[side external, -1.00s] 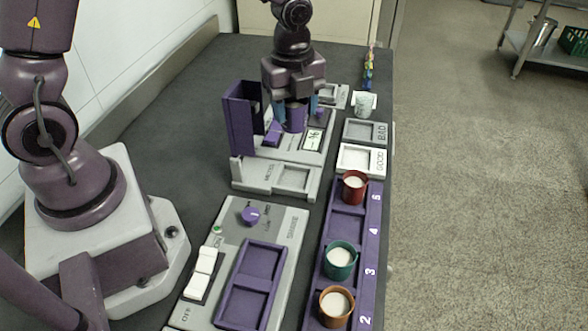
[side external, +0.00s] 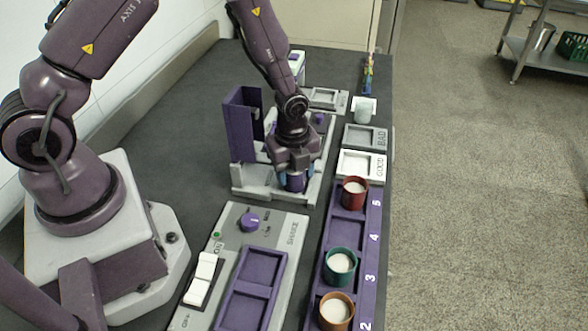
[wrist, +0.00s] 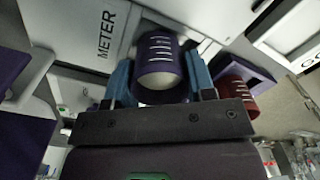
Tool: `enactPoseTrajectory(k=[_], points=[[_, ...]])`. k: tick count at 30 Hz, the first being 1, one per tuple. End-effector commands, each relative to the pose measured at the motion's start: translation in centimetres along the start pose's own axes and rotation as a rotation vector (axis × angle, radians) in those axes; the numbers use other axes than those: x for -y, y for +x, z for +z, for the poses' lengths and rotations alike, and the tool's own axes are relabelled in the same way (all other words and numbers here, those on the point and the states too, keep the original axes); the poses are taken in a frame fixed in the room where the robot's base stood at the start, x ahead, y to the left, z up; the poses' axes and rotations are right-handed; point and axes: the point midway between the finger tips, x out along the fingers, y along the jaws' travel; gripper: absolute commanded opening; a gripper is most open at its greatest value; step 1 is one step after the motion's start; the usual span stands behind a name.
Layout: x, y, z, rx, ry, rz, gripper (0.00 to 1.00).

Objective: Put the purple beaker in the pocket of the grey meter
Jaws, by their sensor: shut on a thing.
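The purple beaker (side external: 295,182) is held upright between the blue fingers of my gripper (side external: 294,176). It is over the pocket at the near end of the grey meter (side external: 252,183). In the wrist view the beaker (wrist: 160,60), with pale graduation marks, sits between both fingers of my gripper (wrist: 161,80), beside the METER lettering on the meter (wrist: 88,38). The beaker and my gripper hide most of the pocket. I cannot tell whether the beaker's base touches the pocket floor.
A purple rack (side external: 348,226) at right holds a red beaker (side external: 355,193), a green beaker (side external: 340,266) and an orange beaker (side external: 336,310). The GOOD tray (side external: 376,176) and BAD tray (side external: 383,149) are empty. An upright purple panel (side external: 240,125) stands left of my gripper. A shaker (side external: 288,232) lies nearer.

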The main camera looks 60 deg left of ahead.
Motion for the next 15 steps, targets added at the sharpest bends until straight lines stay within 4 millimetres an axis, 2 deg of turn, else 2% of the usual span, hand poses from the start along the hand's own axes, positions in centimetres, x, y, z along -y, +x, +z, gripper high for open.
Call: enactPoseTrajectory(k=[7,8,10,11,15], points=[[0.00,0.28,0.02,0.000,0.001,0.000,0.26],[0.01,0.23,0.03,0.000,0.001,0.000,0.57],[0.01,0.21,0.03,0.000,0.000,0.000,0.73],[0.01,0.21,0.03,0.000,0.000,0.000,0.76],[0.00,0.21,0.03,0.000,0.000,0.000,0.76]])
